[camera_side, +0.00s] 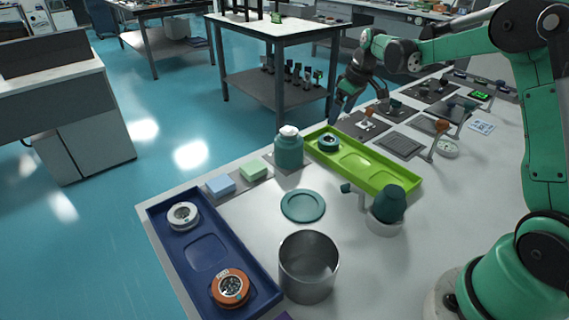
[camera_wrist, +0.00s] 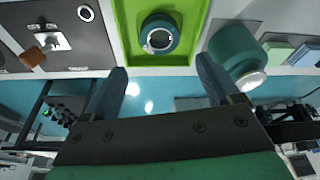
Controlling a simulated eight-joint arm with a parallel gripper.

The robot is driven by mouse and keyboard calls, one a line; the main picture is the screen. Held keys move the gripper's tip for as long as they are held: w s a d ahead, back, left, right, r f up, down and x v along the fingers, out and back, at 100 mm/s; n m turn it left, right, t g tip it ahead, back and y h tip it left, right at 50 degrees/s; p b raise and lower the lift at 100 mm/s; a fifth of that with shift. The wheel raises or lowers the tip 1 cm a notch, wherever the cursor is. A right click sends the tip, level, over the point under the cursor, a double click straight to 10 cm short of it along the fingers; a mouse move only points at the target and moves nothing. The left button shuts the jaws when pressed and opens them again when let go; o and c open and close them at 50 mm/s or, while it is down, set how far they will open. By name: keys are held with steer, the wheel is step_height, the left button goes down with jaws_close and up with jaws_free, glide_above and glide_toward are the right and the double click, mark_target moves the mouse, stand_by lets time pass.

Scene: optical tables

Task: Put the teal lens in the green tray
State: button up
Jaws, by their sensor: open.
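The teal lens (camera_side: 328,142) is a short ring lying in the far-left compartment of the green tray (camera_side: 409,188). In the wrist view the teal lens (camera_wrist: 160,34) lies inside the green tray (camera_wrist: 197,30), beyond the fingertips and between their lines. My gripper (camera_side: 338,108) is above the far end of the green tray, apart from the lens. In the wrist view my gripper (camera_wrist: 163,76) has its fingers wide apart with nothing between them. The other tray compartments look empty.
A teal bottle (camera_side: 289,152) stands close beside the green tray's left end; it shows in the wrist view (camera_wrist: 236,55). A blue tray (camera_side: 168,246) holds a white lens (camera_side: 183,215) and an orange lens (camera_side: 231,288). A metal beaker (camera_side: 308,266) and teal dish (camera_side: 303,206) stand nearby.

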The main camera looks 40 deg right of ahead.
steer(key=s+a+r+m+t, duration=0.1)
steer(key=s+a+r, duration=0.6)
steer(key=a+r, duration=0.15)
steer(key=s+a+f+m+t, duration=0.1)
steer(key=s+a+f+t, duration=0.2)
steer(key=s+a, duration=0.4)
steer(key=shift+s+f+h, duration=0.3)
steer(key=shift+s+f, duration=0.05)
steer(key=shift+s, duration=0.35)
